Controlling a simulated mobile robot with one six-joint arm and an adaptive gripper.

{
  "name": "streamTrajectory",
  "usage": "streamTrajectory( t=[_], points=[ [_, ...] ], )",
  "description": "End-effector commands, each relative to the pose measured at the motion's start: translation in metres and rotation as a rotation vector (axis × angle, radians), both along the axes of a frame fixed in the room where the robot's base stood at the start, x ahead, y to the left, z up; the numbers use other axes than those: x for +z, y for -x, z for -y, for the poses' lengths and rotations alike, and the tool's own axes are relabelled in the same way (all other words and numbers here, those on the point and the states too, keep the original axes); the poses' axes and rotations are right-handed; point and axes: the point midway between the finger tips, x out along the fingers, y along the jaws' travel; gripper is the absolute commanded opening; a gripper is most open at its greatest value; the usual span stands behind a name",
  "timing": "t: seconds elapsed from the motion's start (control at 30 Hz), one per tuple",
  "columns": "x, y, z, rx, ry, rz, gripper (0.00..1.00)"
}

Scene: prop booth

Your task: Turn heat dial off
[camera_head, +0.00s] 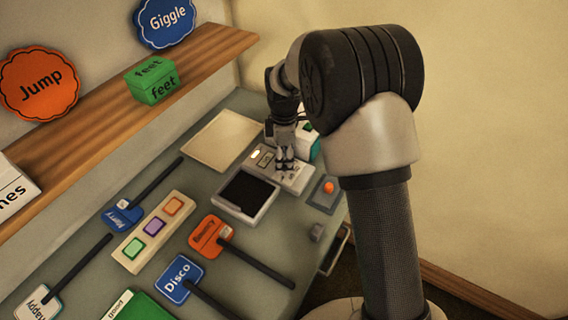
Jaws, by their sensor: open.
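My gripper (285,168) is in the head view, pointing down at the right end of a pale control panel (294,178). The panel sits behind a light grey unit with a dark flat top (262,190). The gripper is open, with its fingertips low over the panel. I cannot tell whether they touch it. No heat dial shows clearly; the fingers cover that part of the panel. A small lit square and a small window (265,158) show on the panel left of the fingers.
A grey box with an orange button (328,187) stands right of the panel. A strip of coloured buttons (153,231) and several paddle signs, such as Disco (180,278), lie at the front. A wooden shelf (110,105) runs above.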

Motion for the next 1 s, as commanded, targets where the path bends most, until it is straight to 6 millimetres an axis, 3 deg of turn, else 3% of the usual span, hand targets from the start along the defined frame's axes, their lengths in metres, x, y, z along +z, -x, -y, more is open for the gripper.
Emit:
streamTrajectory(
  t=[0.13,0.47,1.0],
  points=[
    [-0.0128,0.0002,0.0001,0.000,0.000,-0.001,0.45],
    [-0.0147,0.0000,0.0000,0.000,0.000,0.000,0.45],
    [-0.0145,0.0000,0.0000,0.000,0.000,0.000,0.09]
  ],
)
